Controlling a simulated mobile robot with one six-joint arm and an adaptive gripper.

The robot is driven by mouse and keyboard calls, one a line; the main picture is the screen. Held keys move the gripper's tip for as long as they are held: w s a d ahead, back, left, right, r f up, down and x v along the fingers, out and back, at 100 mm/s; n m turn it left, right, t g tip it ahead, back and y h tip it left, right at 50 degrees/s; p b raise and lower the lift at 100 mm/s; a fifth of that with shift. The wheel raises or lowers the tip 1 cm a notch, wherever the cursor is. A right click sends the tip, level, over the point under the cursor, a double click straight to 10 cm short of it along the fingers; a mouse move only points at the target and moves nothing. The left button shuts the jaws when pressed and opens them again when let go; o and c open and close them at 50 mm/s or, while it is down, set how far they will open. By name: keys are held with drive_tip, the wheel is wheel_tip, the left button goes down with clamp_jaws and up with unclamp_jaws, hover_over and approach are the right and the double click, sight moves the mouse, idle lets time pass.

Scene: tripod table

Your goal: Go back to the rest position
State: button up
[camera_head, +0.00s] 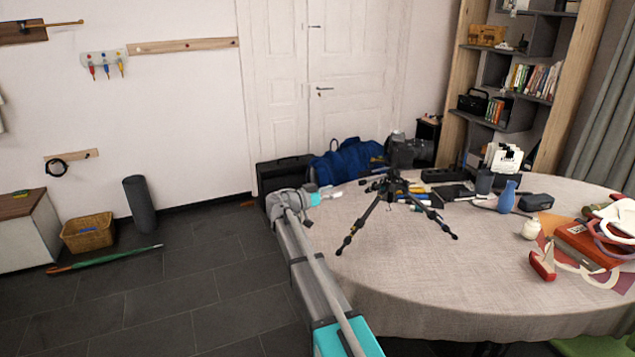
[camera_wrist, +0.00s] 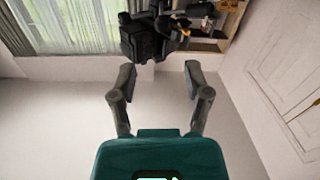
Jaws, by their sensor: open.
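My gripper (camera_wrist: 158,72) is open in the wrist view, with its two dark fingers apart and nothing between them. In the head view my arm reaches up from the bottom edge, and its wrist end, with my gripper (camera_head: 331,194), is at the left edge of the round table (camera_head: 400,297). The fingers are too small there to make out well. A black tripod (camera_head: 393,190) stands with spread legs on the table, to the right of my gripper and apart from it. A dark device, likely the tripod's head (camera_wrist: 148,38), shows beyond the fingertips in the wrist view.
Pens, a blue vase (camera_head: 507,197), a white jar (camera_head: 530,229), a dark case (camera_head: 536,202) and a red book (camera_head: 588,245) lie right of the tripod. A blue bag (camera_head: 347,160) is behind the table. The floor at left is mostly clear around a green umbrella (camera_head: 110,259).

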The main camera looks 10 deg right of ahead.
drive_tip(key=s+a+f+n+g+y, duration=0.2)
drive_tip(key=s+f+n+y, duration=0.35)
drive_tip(key=s+f, duration=0.55)
drive_tip(key=s+a+f+n+g+y, duration=0.15)
drive_tip(key=s+f+n+y, duration=0.4)
drive_tip(key=s, duration=1.05)
drive_tip(key=s+a+f+n+g+y, duration=0.1)
drive_tip(key=s+a+f+n+y, duration=0.15)
drive_tip(key=s+a+y, duration=0.45)
wheel_tip(320, 180, up, 13)
drive_tip(key=d+p, duration=0.1)
drive_tip(key=p, duration=1.2)
drive_tip(key=shift+d+r+h, duration=0.2)
drive_tip(key=shift+d+h, duration=0.05)
drive_tip(key=shift+h, duration=0.05)
